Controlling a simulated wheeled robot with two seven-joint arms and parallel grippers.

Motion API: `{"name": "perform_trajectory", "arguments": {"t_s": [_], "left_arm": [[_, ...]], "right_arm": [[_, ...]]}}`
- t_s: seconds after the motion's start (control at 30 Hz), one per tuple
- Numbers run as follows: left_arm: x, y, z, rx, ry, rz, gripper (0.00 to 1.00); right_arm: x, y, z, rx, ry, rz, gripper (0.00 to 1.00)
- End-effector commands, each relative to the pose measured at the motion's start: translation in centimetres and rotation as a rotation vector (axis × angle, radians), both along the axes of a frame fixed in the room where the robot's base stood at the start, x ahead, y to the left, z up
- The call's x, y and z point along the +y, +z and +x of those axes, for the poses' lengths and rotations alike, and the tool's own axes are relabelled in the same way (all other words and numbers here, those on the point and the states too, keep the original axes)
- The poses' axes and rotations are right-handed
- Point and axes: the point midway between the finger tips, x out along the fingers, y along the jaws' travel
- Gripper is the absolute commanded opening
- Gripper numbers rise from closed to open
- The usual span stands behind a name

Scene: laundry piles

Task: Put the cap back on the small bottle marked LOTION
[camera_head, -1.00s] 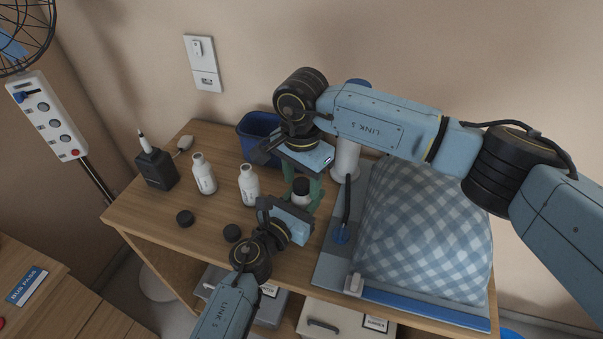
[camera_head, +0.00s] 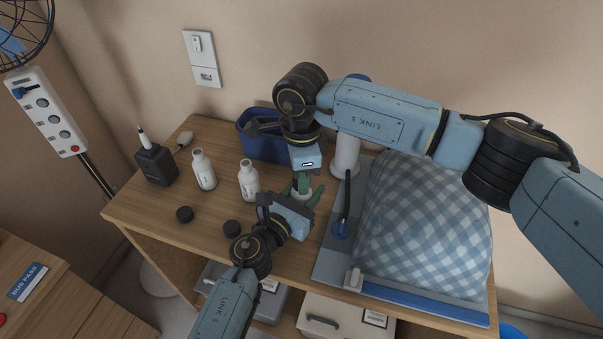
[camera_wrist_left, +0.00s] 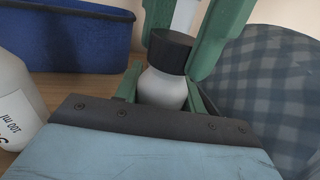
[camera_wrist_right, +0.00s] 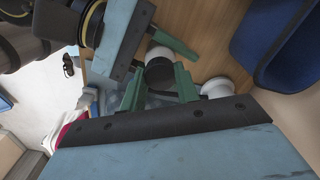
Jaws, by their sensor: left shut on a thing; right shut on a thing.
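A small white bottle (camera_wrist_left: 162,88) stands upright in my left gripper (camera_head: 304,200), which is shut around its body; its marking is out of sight. A black cap (camera_wrist_left: 168,50) sits at the top of this bottle, looking slightly tilted; I cannot tell whether it is fully seated. My right gripper (camera_wrist_right: 158,84) is shut on this cap from above, its green fingers at the cap's sides. In the head view the cap is hidden by the grippers. Two other white bottles (camera_head: 203,170) (camera_head: 249,179) stand uncapped to the left, and two loose black caps (camera_head: 184,214) (camera_head: 232,228) lie before them.
A blue bin (camera_head: 252,140) and a white cylinder (camera_head: 346,157) stand behind the grippers. A checked cushion (camera_head: 430,225) on a grey-blue board fills the right side. A black box (camera_head: 155,166) stands at the left. The wooden table (camera_head: 150,205) is clear at its front left.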

Motion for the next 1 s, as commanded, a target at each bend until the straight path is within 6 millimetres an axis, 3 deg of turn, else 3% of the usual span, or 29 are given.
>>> {"name": "perform_trajectory", "arguments": {"t_s": [0.7, 0.8, 0.93, 0.97, 1.0], "left_arm": [[-0.02, -0.04, -0.04, 0.001, -0.001, 0.0, 0.0], [-0.02, -0.03, -0.04, 0.001, -0.001, 0.0, 0.0], [-0.01, -0.04, -0.03, 0.001, 0.0, 0.001, 0.0], [-0.01, -0.04, -0.03, 0.001, 0.0, 0.001, 0.0], [-0.01, -0.04, -0.03, 0.001, 0.0, 0.001, 0.0]], "right_arm": [[-0.02, -0.05, 0.07, -0.001, -1.347, 0.0, 0.04], [-0.03, -0.06, 0.08, -0.002, -1.464, 0.0, 0.04], [-0.04, -0.06, 0.08, -0.002, -1.455, -0.001, 0.04], [-0.04, -0.06, 0.08, -0.002, -1.455, -0.001, 0.34], [-0.04, -0.06, 0.08, -0.002, -1.454, -0.001, 0.39]]}}
